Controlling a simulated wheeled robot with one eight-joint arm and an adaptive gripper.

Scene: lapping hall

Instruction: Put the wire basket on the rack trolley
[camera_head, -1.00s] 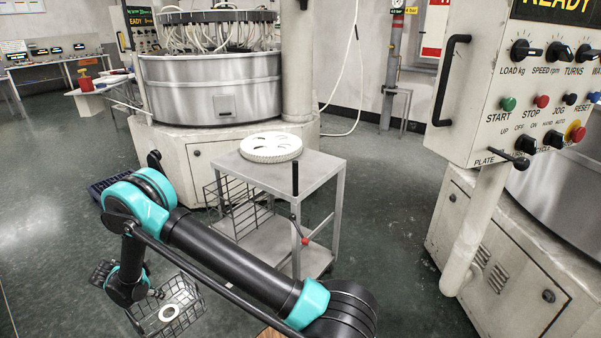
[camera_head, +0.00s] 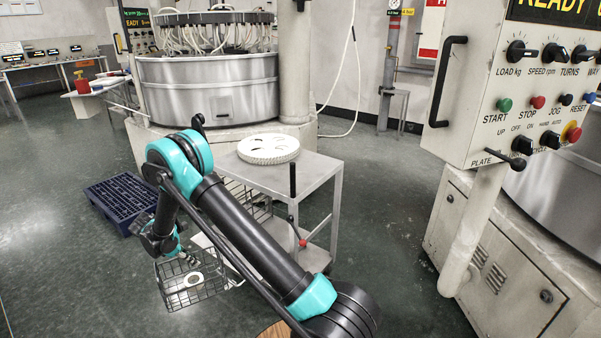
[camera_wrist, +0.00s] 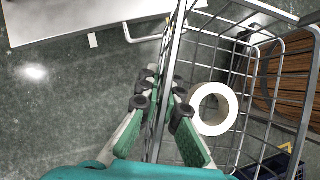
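The wire basket (camera_head: 215,284) hangs above the floor at the lower left, with a pale ring (camera_head: 194,279) in it. My gripper (camera_wrist: 163,88) has its green fingers on either side of the basket's rim bar in the wrist view. The fingertips are close together on it. In the head view my gripper (camera_head: 186,258) is at the basket's rim, partly hidden by my arm. The rack trolley (camera_head: 312,172) stands to the right of the basket, with wire racking and a lower shelf. A white slotted disc (camera_head: 268,149) lies on its top. My arm hides part of the trolley.
A dark blue pallet (camera_head: 120,196) lies on the floor left of my arm. A lever with a red knob (camera_head: 303,243) is at the trolley's near side. A control cabinet (camera_head: 500,90) stands at right, a large round machine (camera_head: 207,88) behind. The trolley top is bare right of the disc.

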